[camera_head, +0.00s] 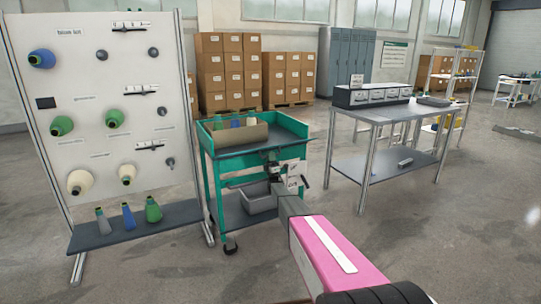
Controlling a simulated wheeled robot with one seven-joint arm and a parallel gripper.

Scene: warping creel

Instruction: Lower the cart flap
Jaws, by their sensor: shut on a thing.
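The teal cart (213,180) stands in the middle of the view, right of the creel panel. At the near side of its top is a dark, flat panel that I take for the cart flap (236,155); it looks about level, though its exact tilt is hard to tell. My gripper (271,160) is at the near edge of this panel, right of its middle, and is shut on it. The fingertips are small and dark, and my wrist hides part of the cart's near right side.
A grey bin (261,203) is on the lower shelf. The creel panel (95,100) stands left, a worktable (385,119) right. Floor between cart and table is clear.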

